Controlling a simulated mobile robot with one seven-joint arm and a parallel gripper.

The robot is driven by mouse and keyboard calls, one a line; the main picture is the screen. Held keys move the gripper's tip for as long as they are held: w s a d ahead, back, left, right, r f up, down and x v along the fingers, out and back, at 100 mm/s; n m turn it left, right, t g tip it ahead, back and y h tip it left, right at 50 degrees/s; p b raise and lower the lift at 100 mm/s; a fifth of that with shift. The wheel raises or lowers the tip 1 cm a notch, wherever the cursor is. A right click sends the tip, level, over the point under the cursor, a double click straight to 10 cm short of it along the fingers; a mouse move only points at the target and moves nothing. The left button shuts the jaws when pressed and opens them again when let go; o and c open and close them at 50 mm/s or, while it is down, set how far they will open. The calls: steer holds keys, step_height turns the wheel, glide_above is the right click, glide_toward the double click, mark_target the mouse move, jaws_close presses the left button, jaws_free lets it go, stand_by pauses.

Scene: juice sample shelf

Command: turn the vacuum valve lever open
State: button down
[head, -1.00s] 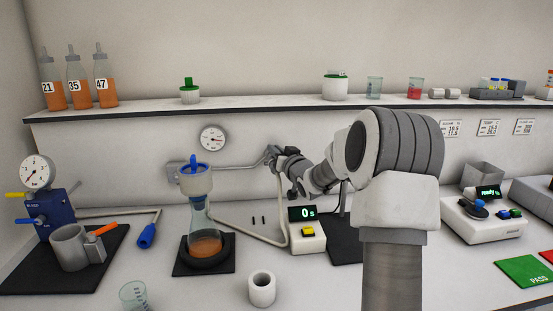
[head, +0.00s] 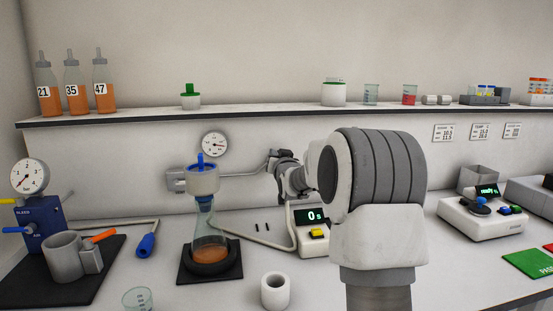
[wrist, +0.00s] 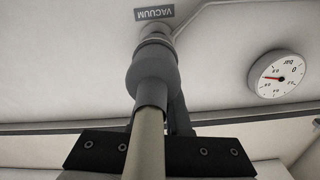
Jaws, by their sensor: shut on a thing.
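The vacuum valve (wrist: 152,72) is a grey rounded fitting on the back wall, below an upside-down VACUUM label (wrist: 154,14) in the wrist view. A pale tube (wrist: 146,145) runs from it toward the camera, across my gripper's dark crossbar. My gripper (head: 273,157) is at the valve in the head view, shut on the lever. The lever itself is mostly hidden behind the tube and the gripper, so its angle cannot be told. The wall gauge (head: 214,144) is left of the valve; it also shows in the wrist view (wrist: 277,74).
A filter flask (head: 210,240) with orange liquid stands on a dark mat, near the pale hose. A timer (head: 313,238) reads 0 s below my arm. A white cup (head: 275,290) is in front. A shelf (head: 250,112) with bottles runs above.

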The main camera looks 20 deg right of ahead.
steer(key=shift+r, duration=0.1)
stand_by(0.3)
steer(key=c, duration=0.9)
jaws_free()
steer(key=shift+s, duration=0.1)
steer(key=v, duration=1.7)
steer(key=shift+p, duration=0.3)
steer(key=shift+a, duration=0.15)
